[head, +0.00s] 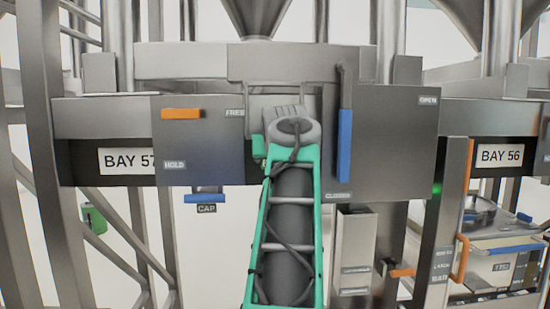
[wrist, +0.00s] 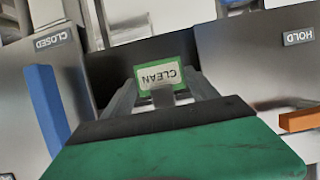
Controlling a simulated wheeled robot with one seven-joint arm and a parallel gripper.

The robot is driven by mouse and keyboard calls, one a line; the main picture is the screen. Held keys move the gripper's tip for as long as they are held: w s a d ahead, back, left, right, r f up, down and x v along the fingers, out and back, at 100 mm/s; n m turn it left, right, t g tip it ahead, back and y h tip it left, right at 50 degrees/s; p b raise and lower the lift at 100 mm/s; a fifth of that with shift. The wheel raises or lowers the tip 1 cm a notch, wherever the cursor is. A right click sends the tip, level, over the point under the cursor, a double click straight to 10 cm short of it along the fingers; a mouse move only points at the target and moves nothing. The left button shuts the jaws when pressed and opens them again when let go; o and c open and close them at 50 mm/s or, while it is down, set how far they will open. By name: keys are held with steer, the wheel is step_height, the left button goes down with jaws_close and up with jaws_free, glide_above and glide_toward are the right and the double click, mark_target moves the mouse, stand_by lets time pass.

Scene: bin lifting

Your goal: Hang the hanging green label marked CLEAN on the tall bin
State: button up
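The green label (wrist: 181,62), with a white face marked CLEAN, is at the tips of my gripper (wrist: 161,92) in the wrist view. The two grey fingers close in on a small grey piece at the label, and its lettering appears upside down. In the head view my arm hides the gripper; a small green patch (head: 258,146) shows beside the wrist, and I cannot tell whether it is the label. A tall, narrow steel box (head: 355,250) stands below the panel to the right of my arm. I cannot tell whether it is the tall bin.
A blue CAP piece (head: 206,198) hangs below. Steel posts (head: 45,130) stand left. A lidded container (head: 497,268) is at lower right; a green object (head: 95,221) is at left.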

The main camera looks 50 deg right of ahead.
steer(key=o, duration=0.4)
steer(key=shift+s, duration=0.1)
steer(key=b+v, duration=0.2)
steer(key=v, duration=0.6)
steer(key=w+a+f+n+y, duration=0.25)
steer(key=w+a+f, duration=0.25)
steer(key=a+f, duration=0.55)
steer(key=w+a+f+n+y, duration=0.2)
steer(key=w+a+f+y, duration=0.3)
steer(key=a+f, duration=0.5)
steer(key=s+a+f+n+g+y, duration=0.1)
steer(key=s+a+f, duration=0.2)
steer(key=a+f, duration=0.3)
steer(key=s+a+f+n+g, duration=0.2)
steer(key=a+f, duration=0.5)
steer(key=f, duration=0.5)
steer(key=s+a+f+n+g+y, duration=0.1)
steer(key=s+a+f+n, duration=0.1)
steer(key=s+a+f, duration=0.2)
steer(key=a+f+b, duration=0.1)
steer(key=a+f, duration=0.2)
steer(key=f, duration=0.2)
steer(key=shift+s+f+y, duration=0.25)
steer(key=shift+s+y, duration=0.1)
steer(key=shift+s, duration=0.05)
